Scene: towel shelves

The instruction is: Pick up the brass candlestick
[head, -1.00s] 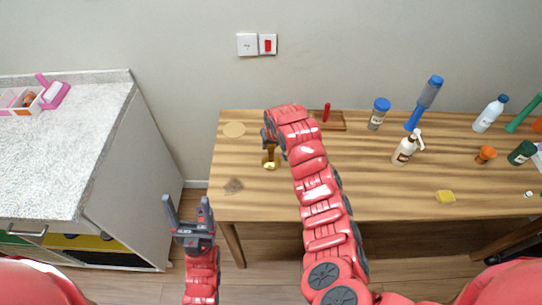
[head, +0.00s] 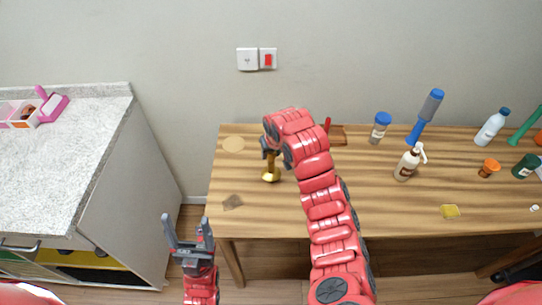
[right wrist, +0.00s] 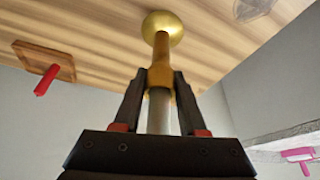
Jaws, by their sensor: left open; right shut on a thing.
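The brass candlestick (head: 270,175) is near the left end of the wooden table, its round base toward the tabletop. In the right wrist view its gold base and stem (right wrist: 161,45) show, with a pale candle-like shaft between the fingers. My right gripper (head: 268,147) is shut on the candlestick; in the right wrist view its two dark fingers (right wrist: 160,88) hold the stem from both sides. I cannot tell whether the base touches the table. My left gripper (head: 188,232) is open and empty, in front of the table's left end.
A wooden board with a red handle (head: 337,133) lies behind my right arm.

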